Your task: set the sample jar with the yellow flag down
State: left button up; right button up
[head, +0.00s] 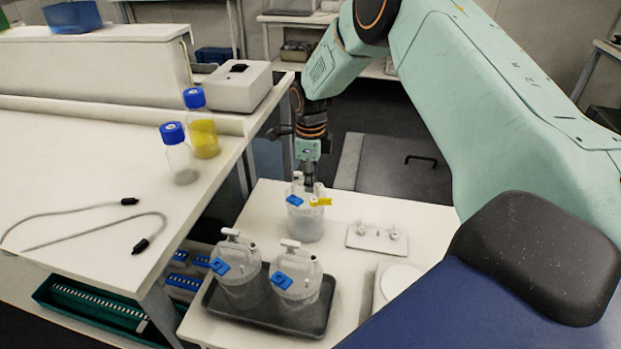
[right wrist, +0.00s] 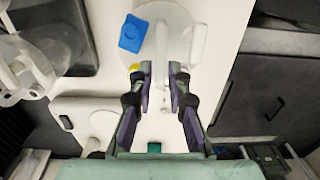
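The sample jar with the yellow flag (head: 305,222) is a clear, pale jar with a blue tag on its lid. It is upright over the white low table (head: 261,207), behind the tray; I cannot tell for sure whether its base touches the top. My right gripper (head: 309,185) comes down on the lid from above. In the right wrist view my fingers (right wrist: 161,72) close on the lid's handle, with the blue tag (right wrist: 131,33) and a bit of yellow beside them. The jar's far side is hidden there. My left gripper is not in view.
Two similar jars with blue tags (head: 240,283) (head: 297,287) stand in a dark tray (head: 317,325) in front. A small white plate with knobs (head: 377,238) lies to the right. A bench with blue-capped bottles (head: 203,136) and a cable is at left.

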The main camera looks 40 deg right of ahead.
jog(key=shift+o, duration=1.3)
jog(key=shift+w, duration=0.1)
notch_tip(320, 180, up, 12)
jog(key=shift+r, duration=0.1)
jog(key=shift+p, duration=0.35)
dwell(1.5)
